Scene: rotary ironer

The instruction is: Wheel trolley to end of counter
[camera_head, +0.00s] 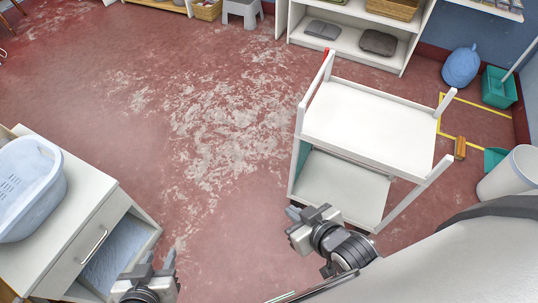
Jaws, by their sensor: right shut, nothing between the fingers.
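The white two-shelf trolley (365,125) stands upright on the red floor at centre right, with a red piece at its upper left corner post. My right gripper (292,213) is shut and empty, just in front of the trolley's near left lower corner. I cannot tell whether they touch. My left gripper (157,259) is open and empty at the bottom left, well away from the trolley. A white counter-like cabinet (88,185) with a handled front and an open lower bay stands at the left. The trolley's wheels are mostly hidden.
A pale blue basket (30,190) sits on the cabinet. White shelves (345,38) stand behind the trolley. The worn floor left of the trolley is clear.

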